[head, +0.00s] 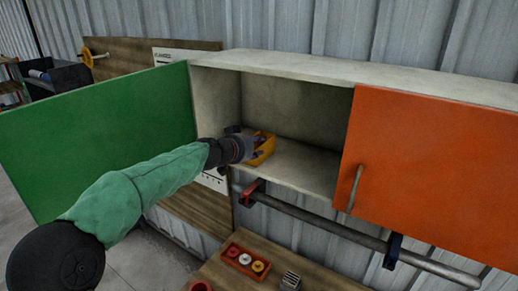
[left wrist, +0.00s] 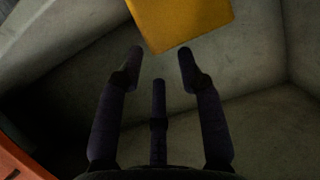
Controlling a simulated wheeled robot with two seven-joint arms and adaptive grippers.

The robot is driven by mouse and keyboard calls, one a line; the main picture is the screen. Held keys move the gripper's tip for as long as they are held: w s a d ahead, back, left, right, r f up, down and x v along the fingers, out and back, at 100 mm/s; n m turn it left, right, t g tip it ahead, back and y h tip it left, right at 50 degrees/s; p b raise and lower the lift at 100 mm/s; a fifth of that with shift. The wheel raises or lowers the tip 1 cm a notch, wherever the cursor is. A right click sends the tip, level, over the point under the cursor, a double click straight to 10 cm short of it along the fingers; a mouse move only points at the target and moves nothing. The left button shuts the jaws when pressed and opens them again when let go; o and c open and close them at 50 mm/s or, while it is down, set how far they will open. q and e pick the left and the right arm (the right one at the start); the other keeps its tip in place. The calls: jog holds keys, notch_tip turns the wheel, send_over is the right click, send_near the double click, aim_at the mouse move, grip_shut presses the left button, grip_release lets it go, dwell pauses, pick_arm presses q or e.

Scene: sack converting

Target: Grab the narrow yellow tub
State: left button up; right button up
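A yellow tub (head: 266,146) stands inside the open wall cabinet, near the left end of its floor. In the left wrist view the tub (left wrist: 182,18) shows at the top edge, partly cut off, beyond my fingertips. My left gripper (head: 252,148) reaches into the cabinet from the left and overlaps the tub's near side in the head view. In the left wrist view the fingers of my left gripper (left wrist: 160,62) are spread with nothing between them. Whether a finger touches the tub is hard to tell. My right gripper is not in view.
The cabinet's green door (head: 95,135) is swung open at the left, beside my left arm. An orange door (head: 430,170) covers the cabinet's right part. A rail (head: 310,217) runs below. A red tray (head: 233,262) of round parts lies on the wooden bench (head: 325,280).

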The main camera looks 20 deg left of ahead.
aim_at(267, 159)
pick_arm(q)
jog(key=x, duration=0.2)
jog(key=shift+w+f, duration=0.1)
jog(key=shift+w, duration=0.1)
jog(key=shift+w+d+f+p, duration=0.15)
jog(key=shift+w+p, duration=0.3)
jog(key=shift+w, duration=0.2)
jog(key=shift+p+x, duration=0.4)
jog(key=shift+x, duration=1.45)
jog(key=shift+s, duration=0.1)
grip_shut()
